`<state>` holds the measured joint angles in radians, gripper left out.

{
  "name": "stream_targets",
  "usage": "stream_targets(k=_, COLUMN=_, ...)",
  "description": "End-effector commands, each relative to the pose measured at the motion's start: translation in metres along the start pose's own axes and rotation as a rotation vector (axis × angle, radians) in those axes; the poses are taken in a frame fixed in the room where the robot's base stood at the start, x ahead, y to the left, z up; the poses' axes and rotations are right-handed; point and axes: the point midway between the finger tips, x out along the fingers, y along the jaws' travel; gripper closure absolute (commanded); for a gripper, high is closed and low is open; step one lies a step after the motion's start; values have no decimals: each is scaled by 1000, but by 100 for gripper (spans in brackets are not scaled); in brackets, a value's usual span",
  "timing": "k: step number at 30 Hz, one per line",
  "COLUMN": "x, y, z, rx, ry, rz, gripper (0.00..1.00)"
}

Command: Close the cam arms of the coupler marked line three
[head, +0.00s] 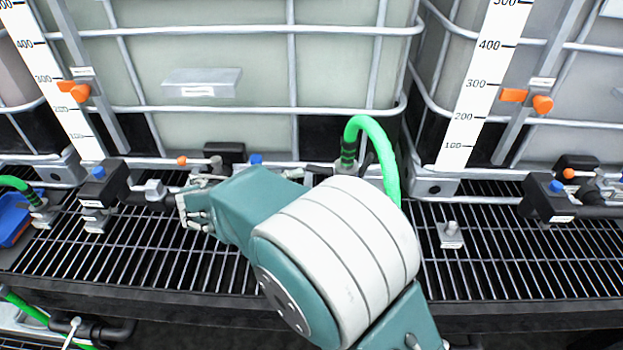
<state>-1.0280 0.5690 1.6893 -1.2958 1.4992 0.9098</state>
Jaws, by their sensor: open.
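My gripper (194,208) is open and empty at the end of my teal and white arm, above the grating just left of centre. It is near a black valve block (108,183) and its pipe. A green hose (372,150) arches down to a coupler (346,168) at centre, behind my arm, which partly hides it. A second green hose ends at a coupler (40,204) at the far left. Labels are too small to read, so I cannot tell which coupler is line three. The position of their cam arms is not clear.
Large caged totes (240,73) stand behind the grating (480,272), with white level scales (480,85) and orange markers. A short fitting (451,236) stands on the grating at right, near another black valve block (547,198). A blue bin (12,222) sits at far left. Open grating lies at front right.

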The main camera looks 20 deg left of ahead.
Motion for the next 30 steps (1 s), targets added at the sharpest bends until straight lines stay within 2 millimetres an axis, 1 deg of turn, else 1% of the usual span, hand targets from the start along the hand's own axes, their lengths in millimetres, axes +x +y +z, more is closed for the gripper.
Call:
stream_targets(k=1, x=-14, y=-10, z=-8, rx=-42, ry=61, rz=31, gripper=50)
stream_targets(k=3, x=-25, y=-17, z=-16, rx=-76, ry=118, rz=65, gripper=50)
stream_targets(k=5, x=-30, y=-20, z=-20, rx=-90, ry=142, rz=81, gripper=50)
stream_targets(k=8, x=-27, y=-21, z=-23, rx=-97, ry=149, rz=88, gripper=50)
stream_targets(k=11, x=-14, y=-21, z=-25, rx=-96, ry=146, rz=88, gripper=50)
stream_targets(k=22, x=54, y=-13, z=-32, rx=-92, ry=143, rz=84, gripper=50)
stream_targets(k=27, x=71, y=-12, z=-36, rx=-92, ry=145, rz=83, gripper=50)
stream_targets(k=30, x=74, y=-13, z=-37, rx=-93, ry=146, rz=84, gripper=50)
